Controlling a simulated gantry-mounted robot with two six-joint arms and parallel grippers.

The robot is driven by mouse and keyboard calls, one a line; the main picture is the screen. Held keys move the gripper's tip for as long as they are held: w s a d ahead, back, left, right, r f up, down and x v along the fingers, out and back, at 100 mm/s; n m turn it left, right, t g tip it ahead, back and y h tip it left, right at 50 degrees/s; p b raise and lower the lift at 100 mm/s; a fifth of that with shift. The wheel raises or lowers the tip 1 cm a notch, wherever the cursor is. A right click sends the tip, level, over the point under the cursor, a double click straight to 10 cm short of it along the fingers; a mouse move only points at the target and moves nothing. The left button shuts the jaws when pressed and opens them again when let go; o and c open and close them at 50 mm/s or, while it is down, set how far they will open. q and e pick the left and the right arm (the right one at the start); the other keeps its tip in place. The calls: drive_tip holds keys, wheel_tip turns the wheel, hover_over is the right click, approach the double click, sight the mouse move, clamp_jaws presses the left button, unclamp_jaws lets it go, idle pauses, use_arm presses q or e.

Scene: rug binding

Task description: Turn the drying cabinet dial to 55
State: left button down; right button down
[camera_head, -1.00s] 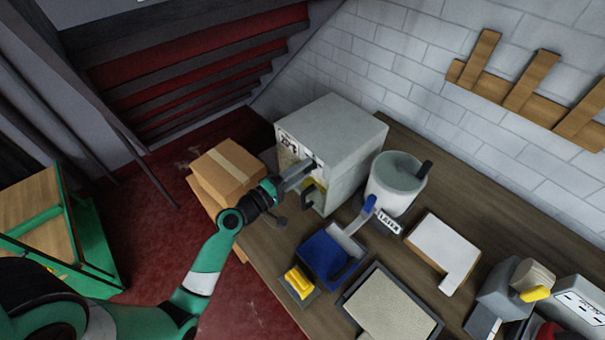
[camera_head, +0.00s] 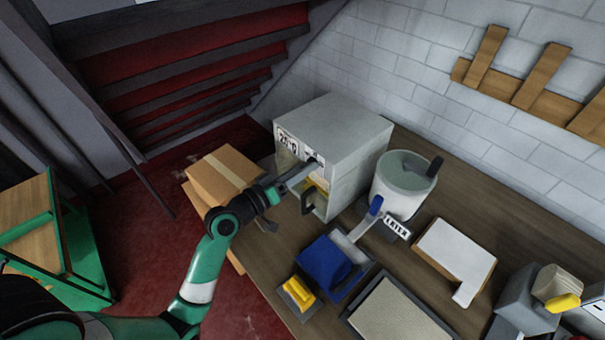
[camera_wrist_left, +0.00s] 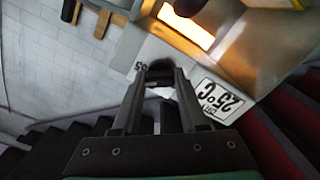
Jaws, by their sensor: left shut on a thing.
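The drying cabinet (camera_head: 345,130) is a pale grey box on the table, with a display card (camera_head: 288,143) on its front. The card shows upside down in the wrist view (camera_wrist_left: 218,98) and reads 25°C. My left gripper (camera_head: 308,168) reaches the upper front of the cabinet and is shut on the dark dial (camera_head: 316,159). In the wrist view, its fingertips (camera_wrist_left: 160,70) are at the dial, which they mostly hide. A small printed scale mark (camera_wrist_left: 140,67) shows beside the fingertips. The dial's pointer cannot be made out. My right gripper is out of view.
A cardboard box (camera_head: 226,174) stands left of the cabinet, close to my left arm. A white bucket labelled LATEX (camera_head: 402,185) stands to its right. A dark handle (camera_head: 307,202) protrudes below the dial.

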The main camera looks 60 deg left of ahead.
use_arm(q)
drive_tip(key=shift+m+b, duration=0.75)
drive_tip(key=shift+m, duration=0.85)
drive_tip(key=shift+c, duration=2.2)
unclamp_jaws()
drive_tip(key=v, duration=1.1)
drive_tip(key=shift+s, duration=0.3)
